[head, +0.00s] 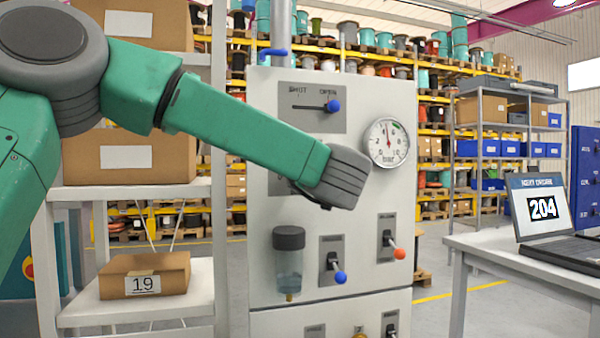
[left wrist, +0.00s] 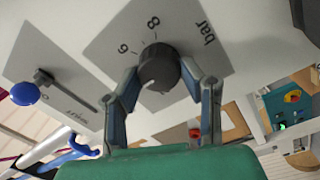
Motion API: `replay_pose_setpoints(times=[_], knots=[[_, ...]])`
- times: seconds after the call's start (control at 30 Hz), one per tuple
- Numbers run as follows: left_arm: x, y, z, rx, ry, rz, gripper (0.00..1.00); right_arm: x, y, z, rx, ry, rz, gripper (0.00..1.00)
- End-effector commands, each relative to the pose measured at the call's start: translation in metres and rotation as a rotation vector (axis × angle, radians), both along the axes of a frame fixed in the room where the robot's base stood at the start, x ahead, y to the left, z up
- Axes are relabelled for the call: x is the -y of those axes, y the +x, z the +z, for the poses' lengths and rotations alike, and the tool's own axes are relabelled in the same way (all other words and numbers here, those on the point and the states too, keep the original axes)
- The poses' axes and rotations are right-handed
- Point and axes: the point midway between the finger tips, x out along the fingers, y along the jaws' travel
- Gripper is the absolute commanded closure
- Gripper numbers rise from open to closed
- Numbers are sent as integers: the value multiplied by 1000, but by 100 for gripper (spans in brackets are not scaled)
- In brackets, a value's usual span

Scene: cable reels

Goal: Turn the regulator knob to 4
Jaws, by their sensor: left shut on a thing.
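The regulator knob (left wrist: 158,68) is dark grey and round, on a grey plate (left wrist: 105,42) marked "bar", with 6 and 8 readable. A pale mark shows on its lower-left face in the left wrist view; the value it points at cannot be read. My left gripper (left wrist: 160,78) has one finger on each side of the knob and is shut on it. In the head view my left arm's grey wrist end covers the knob and fingers. The round pressure gauge (head: 388,143) has a red needle pointing nearly straight up. My right gripper is not in view.
The grey panel (head: 262,225) has a blue-knobbed slider (head: 332,106) at the OPEN end, a blue-tipped lever (head: 340,277), an orange-tipped lever (head: 399,253) and a clear bowl (head: 289,262). A laptop (head: 541,208) showing 204 stands on a table at right. Shelves with boxes stand left.

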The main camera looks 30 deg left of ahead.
Motion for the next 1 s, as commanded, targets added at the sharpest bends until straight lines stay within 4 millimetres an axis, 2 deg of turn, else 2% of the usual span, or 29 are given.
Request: replay_pose_setpoints(times=[0.33,0.37,0.4,0.77,0.87,1.0], knots=[[-1,1,5,11,0,-1,94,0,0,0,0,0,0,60],[-1,1,5,12,1,-1,58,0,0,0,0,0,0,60],[-1,1,4,10,1,-1,45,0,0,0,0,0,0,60],[2,-4,2,5,0,-2,45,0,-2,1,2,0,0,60],[10,-10,2,5,0,-3,45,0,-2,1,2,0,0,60],[30,-26,1,5,2,-4,45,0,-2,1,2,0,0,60]])
